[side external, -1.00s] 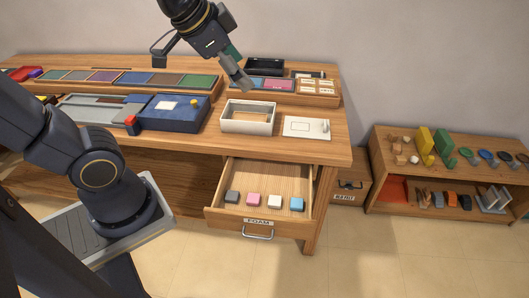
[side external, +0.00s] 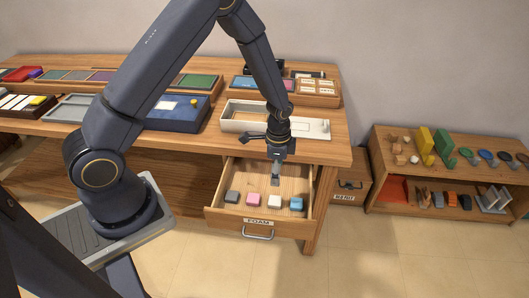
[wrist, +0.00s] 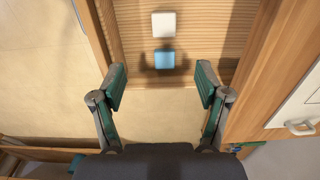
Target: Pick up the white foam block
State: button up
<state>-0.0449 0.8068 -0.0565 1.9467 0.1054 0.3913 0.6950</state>
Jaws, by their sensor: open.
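The white foam block (side external: 274,201) lies in the open drawer labelled FOAM, between a pink block (side external: 253,199) and a blue block (side external: 296,203). My gripper (side external: 276,180) points down over the drawer, above and behind the white block in the side view. In the wrist view my gripper (wrist: 161,84) is open and empty. There the white block (wrist: 164,24) shows whole near the top edge, beyond the blue block (wrist: 164,60), which is closer to the fingers. Neither block is between the fingers.
A grey block (side external: 232,197) lies at the drawer's left. The drawer's wooden walls (side external: 311,190) surround the blocks. The table (side external: 325,148) overhangs behind, with a white box (side external: 232,123) and a white panel on top. A low shelf (side external: 385,210) stands at right.

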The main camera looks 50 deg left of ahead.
send_over(275, 200)
jog(key=f, duration=0.9)
jog(key=shift+s+d+f, duration=0.15)
jog(key=shift+d+f, duration=0.1)
jog(key=f, duration=0.5)
jog(key=shift+w+a+f, duration=0.15)
jog(key=shift+w+a, duration=0.05)
jog(key=shift+a, duration=0.15)
jog(key=c, duration=0.8)
